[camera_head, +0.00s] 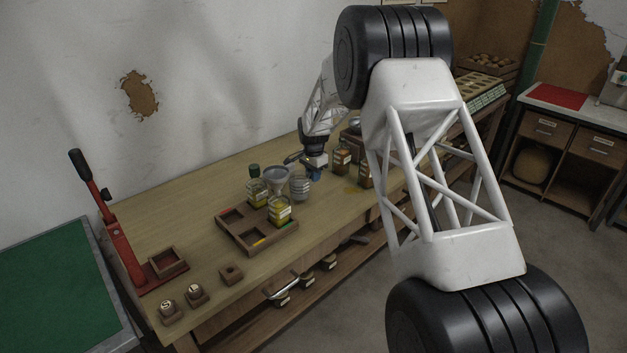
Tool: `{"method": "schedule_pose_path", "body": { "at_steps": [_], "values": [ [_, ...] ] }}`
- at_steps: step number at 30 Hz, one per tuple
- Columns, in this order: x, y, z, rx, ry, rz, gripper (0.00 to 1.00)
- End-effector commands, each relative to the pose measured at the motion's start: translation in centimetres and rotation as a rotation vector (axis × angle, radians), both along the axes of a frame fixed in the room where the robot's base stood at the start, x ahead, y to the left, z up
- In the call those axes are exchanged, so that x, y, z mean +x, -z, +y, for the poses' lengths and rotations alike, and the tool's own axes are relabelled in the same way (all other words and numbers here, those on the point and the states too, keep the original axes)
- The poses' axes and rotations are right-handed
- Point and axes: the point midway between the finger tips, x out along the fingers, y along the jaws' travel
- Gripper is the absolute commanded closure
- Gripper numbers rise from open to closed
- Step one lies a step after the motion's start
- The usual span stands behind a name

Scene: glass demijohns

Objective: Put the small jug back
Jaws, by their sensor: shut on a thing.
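My gripper (315,174) is at the far side of the long wooden table (190,212), low over its top. It is small in the view. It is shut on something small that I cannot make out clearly. A blue patch shows at its lower end. A grey, funnel-like vessel (277,176) and a ribbed, clear grey jar (300,186) stand just left of it. I cannot tell which thing is the small jug. A jar with yellow content and a green cap (257,190) stands left of these.
A divided wooden tray (248,250) bears a yellow-filled jar (279,211) at its right end. Amber jars (341,158) stand right of my gripper. A red lever press (118,235) is at the left end. My arm hides part of the table's right side. The left tabletop has free room.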

Motion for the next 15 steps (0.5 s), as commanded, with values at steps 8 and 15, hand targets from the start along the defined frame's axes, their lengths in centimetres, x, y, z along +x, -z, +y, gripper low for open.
{"method": "schedule_pose_path", "body": {
  "at_steps": [8,15],
  "values": [
    [0.0,2.1,0.0,0.000,0.000,0.000,1.00],
    [0.0,2.1,0.0,0.000,0.000,0.000,1.00]
  ]
}}
